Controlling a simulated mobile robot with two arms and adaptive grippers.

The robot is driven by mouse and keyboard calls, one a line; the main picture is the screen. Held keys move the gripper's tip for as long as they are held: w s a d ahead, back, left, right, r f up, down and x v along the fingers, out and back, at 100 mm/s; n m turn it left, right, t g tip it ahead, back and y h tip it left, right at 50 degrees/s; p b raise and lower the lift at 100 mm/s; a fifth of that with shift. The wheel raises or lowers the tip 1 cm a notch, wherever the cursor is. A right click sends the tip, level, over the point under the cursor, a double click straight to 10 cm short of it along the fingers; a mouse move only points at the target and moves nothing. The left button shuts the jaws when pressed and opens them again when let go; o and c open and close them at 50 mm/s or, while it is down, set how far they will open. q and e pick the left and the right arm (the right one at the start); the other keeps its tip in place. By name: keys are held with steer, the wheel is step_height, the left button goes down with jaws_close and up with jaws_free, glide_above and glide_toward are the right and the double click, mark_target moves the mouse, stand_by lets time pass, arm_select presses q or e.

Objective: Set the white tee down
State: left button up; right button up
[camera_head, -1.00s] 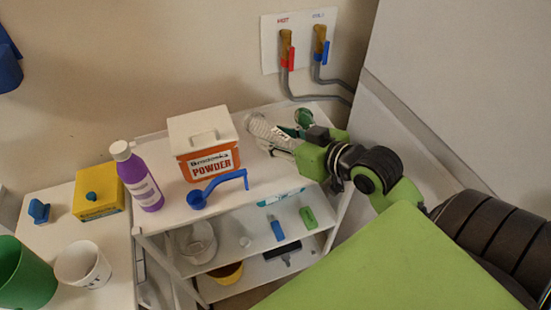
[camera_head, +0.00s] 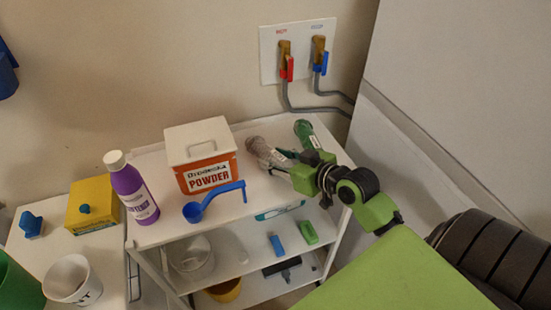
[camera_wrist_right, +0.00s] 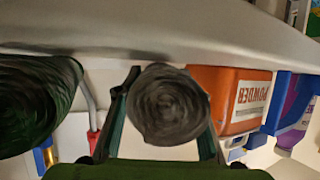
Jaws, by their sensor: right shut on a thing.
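The white tee appears as a rolled, greyish-white bundle (camera_head: 266,152) at the right of the white shelf's top, beside the powder box. My right gripper (camera_head: 286,168) is shut on its near end. In the right wrist view, the round end of the roll (camera_wrist_right: 168,104) sits between the two fingers of the gripper (camera_wrist_right: 166,112) and looks dark grey. Whether the roll touches the shelf top is hard to tell. My left gripper is not in view.
A green roll (camera_head: 307,134) lies just right of the tee; it also shows in the wrist view (camera_wrist_right: 38,100). An orange powder box (camera_head: 205,172), a blue scoop (camera_head: 195,210) and a purple bottle (camera_head: 133,190) stand to the left. Taps (camera_head: 286,62) are on the wall behind.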

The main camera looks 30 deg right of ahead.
steer(key=shift+f, duration=0.1)
steer(key=o, duration=1.2)
